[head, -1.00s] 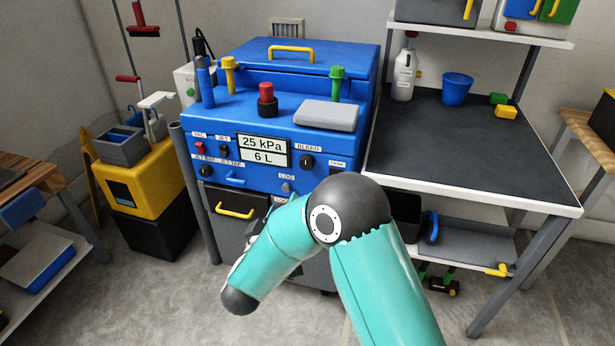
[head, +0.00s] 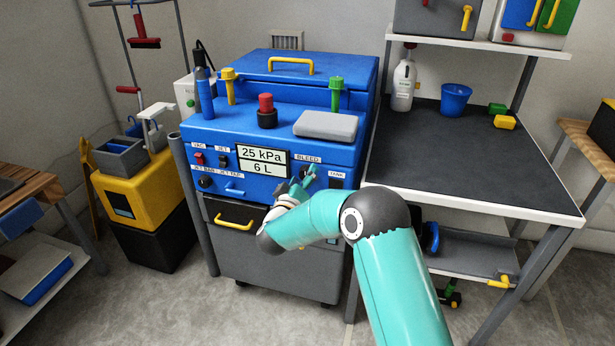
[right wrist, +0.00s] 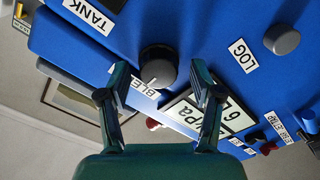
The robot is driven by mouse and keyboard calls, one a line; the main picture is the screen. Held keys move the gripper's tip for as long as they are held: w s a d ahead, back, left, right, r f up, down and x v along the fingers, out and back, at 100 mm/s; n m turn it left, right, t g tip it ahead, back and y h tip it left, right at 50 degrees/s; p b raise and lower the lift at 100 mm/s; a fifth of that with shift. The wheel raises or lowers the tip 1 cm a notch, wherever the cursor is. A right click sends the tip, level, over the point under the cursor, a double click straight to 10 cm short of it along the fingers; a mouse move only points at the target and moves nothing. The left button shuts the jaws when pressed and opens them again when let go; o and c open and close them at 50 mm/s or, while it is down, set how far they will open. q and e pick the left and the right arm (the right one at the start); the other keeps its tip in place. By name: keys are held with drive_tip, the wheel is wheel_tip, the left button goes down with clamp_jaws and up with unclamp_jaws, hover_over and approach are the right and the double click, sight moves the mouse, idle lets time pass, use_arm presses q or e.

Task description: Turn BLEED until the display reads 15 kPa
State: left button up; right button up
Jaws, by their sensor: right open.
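The display (head: 262,160) on the blue machine reads 25 kPa above 6 L. The BLEED label (head: 307,159) is to the right of the display. In the right wrist view the BLEED knob (right wrist: 158,64) is round and black with a pale pointer mark. My right gripper (right wrist: 160,84) is open, with one finger on each side of the knob's near edge; I cannot tell whether they touch it. In the head view the right gripper (head: 306,178) is in front of the panel below BLEED and largely covers the knob. My left gripper is out of view.
A grey LOG knob (right wrist: 283,40) is close by in the right wrist view. The TANK label (head: 336,175) is right of BLEED. Red and black switches sit left of the display. A dark-topped bench (head: 470,150) stands to the right.

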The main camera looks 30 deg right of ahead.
drive_tip(key=shift+w+d, duration=0.15)
drive_tip(key=shift+d, duration=0.05)
drive_tip(key=c, duration=1)
drive_tip(key=shift+d, duration=0.35)
drive_tip(key=shift+c, duration=0.7)
drive_tip(key=shift+a+f+m, duration=0.2)
drive_tip(key=shift+a+m, duration=0.1)
drive_tip(key=shift+a, duration=0.05)
